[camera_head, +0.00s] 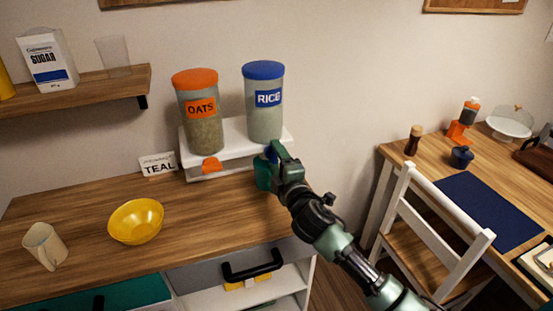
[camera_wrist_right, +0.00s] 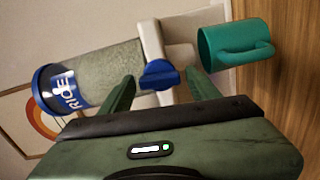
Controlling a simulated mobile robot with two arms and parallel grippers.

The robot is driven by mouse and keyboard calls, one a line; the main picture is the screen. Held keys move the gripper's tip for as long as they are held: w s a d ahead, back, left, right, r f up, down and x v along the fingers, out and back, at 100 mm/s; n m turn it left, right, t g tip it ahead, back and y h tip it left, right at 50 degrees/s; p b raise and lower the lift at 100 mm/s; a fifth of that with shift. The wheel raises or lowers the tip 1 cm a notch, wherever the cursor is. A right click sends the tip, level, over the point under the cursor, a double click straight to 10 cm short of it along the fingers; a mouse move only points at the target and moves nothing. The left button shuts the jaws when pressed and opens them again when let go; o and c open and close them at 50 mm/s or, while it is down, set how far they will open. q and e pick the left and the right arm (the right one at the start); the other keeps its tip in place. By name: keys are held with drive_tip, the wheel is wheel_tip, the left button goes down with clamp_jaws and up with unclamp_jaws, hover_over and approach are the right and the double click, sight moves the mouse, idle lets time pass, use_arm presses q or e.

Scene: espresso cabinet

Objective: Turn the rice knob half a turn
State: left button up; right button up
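The rice dispenser (camera_head: 265,105), a clear canister with a blue lid and a RICE label, stands on a white stand at the back of the counter. It also shows sideways in the wrist view (camera_wrist_right: 100,78). Its blue knob (camera_wrist_right: 159,75) sits on the stand front below it. My right gripper (camera_wrist_right: 160,90) is open, its two green fingers on either side of the knob with gaps showing; I see no clear contact. In the head view my right gripper (camera_head: 275,158) mostly hides the knob. My left gripper is not in view.
A teal mug (camera_wrist_right: 235,45) is close beside the right gripper. The oats dispenser (camera_head: 200,115) with its orange knob (camera_head: 211,165) stands to the left. The counter's front middle is clear.

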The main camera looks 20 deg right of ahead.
drive_tip(key=c, duration=1)
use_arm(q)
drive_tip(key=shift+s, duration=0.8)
use_arm(e)
drive_tip(key=shift+m, duration=0.3)
drive_tip(key=m, duration=0.7)
drive_tip(key=shift+p, duration=0.35)
drive_tip(key=m+p, duration=0.1)
drive_tip(key=m, duration=0.3)
drive_tip(key=shift+m, duration=0.3)
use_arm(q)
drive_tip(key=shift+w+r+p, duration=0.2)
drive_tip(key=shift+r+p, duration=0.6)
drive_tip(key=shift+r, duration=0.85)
use_arm(e)
drive_tip(key=shift+f+m, duration=0.15)
drive_tip(key=shift+m, duration=2.15)
